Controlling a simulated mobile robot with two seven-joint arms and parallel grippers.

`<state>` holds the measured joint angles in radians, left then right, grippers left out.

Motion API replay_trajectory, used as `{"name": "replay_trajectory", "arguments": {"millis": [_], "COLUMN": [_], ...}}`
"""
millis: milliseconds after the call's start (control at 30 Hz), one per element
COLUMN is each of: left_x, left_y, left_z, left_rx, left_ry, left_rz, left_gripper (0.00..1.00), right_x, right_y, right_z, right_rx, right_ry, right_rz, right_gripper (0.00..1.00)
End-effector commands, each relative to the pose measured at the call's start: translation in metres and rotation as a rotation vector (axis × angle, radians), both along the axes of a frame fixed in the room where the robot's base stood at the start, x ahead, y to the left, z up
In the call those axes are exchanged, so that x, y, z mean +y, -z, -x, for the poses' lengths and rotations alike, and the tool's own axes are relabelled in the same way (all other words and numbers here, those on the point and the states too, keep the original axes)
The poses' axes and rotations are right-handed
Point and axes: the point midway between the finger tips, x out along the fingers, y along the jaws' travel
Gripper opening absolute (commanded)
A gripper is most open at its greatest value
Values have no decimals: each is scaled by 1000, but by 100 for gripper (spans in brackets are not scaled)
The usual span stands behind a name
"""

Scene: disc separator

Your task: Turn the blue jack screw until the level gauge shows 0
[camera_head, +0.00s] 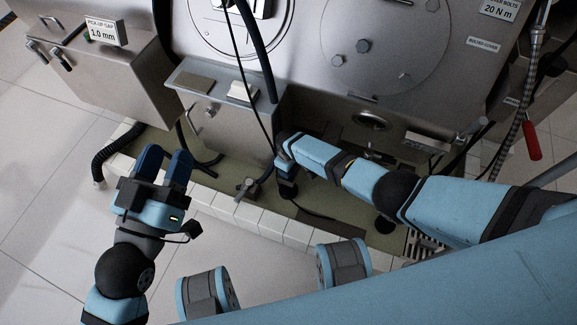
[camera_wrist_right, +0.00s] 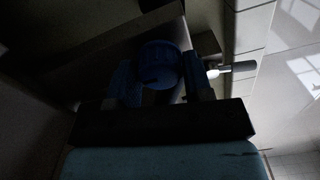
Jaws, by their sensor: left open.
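A dark blue round knob, seemingly the jack screw (camera_wrist_right: 160,65), shows in the right wrist view. My right gripper (camera_wrist_right: 165,82) has one finger on each side of it. The picture is too dark to tell whether the fingers press on it. In the head view the right arm reaches in from the right, and its gripper (camera_head: 286,178) points down beside the small grey cabinet, largely hidden by its own wrist. My left gripper (camera_head: 165,158) is open and empty, over the left end of the tiled edge. I cannot make out a level gauge reading.
The large steel machine (camera_head: 300,95) fills the back. A small grey cabinet (camera_head: 235,125) stands out in front of it. A black corrugated hose (camera_head: 103,160) lies at the left, and a lever fitting (camera_head: 246,188) stands near the tiled edge (camera_head: 265,222). Floor at the left is clear.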

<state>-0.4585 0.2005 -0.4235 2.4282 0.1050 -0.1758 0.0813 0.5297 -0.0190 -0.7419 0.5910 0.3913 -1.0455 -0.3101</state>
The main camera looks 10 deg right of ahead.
Motion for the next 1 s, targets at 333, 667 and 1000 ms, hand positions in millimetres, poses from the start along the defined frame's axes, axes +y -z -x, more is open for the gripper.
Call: {"name": "replay_trajectory", "arguments": {"millis": [333, 667, 1000], "left_x": [0, 12, 41], "left_y": [0, 15, 91], "left_z": [0, -4, 11], "left_rx": [2, 118, 445], "left_ry": [-1, -46, -100], "left_rz": [0, -87, -285], "left_gripper": [48, 48, 48], "right_x": [0, -1, 0], "right_y": [0, -47, -116], "right_z": [0, -1, 0], "right_rx": [0, -3, -2], "right_ry": [-1, -1, 0], "right_rz": [0, -1, -1], "right_gripper": [69, 69, 69]}}
